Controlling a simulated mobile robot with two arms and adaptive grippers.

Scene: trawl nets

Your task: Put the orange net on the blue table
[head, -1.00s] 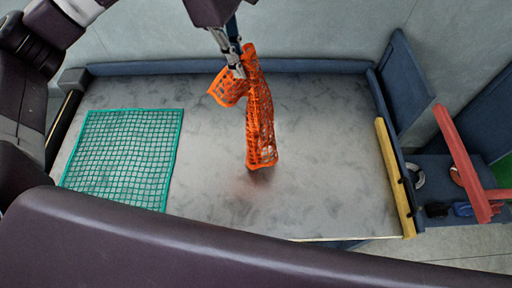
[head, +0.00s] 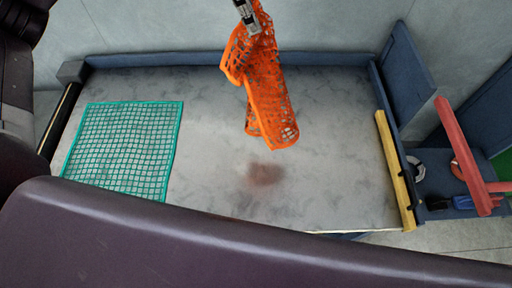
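The orange net (head: 266,95) hangs in folds from my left gripper (head: 247,20) at the top middle of the head view. The gripper's fingers are closed on the net's upper end. The net hangs clear above the grey marbled tabletop (head: 330,150), with a reddish shadow below it. The table has a dark blue raised edge (head: 230,60) along its back. My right gripper is not in view.
A green net (head: 125,150) lies flat on the table's left part. A yellow bar (head: 395,170) runs along the right edge. Right of it are a red beam (head: 462,155) and a blue surface with small items. The middle and right of the tabletop are clear.

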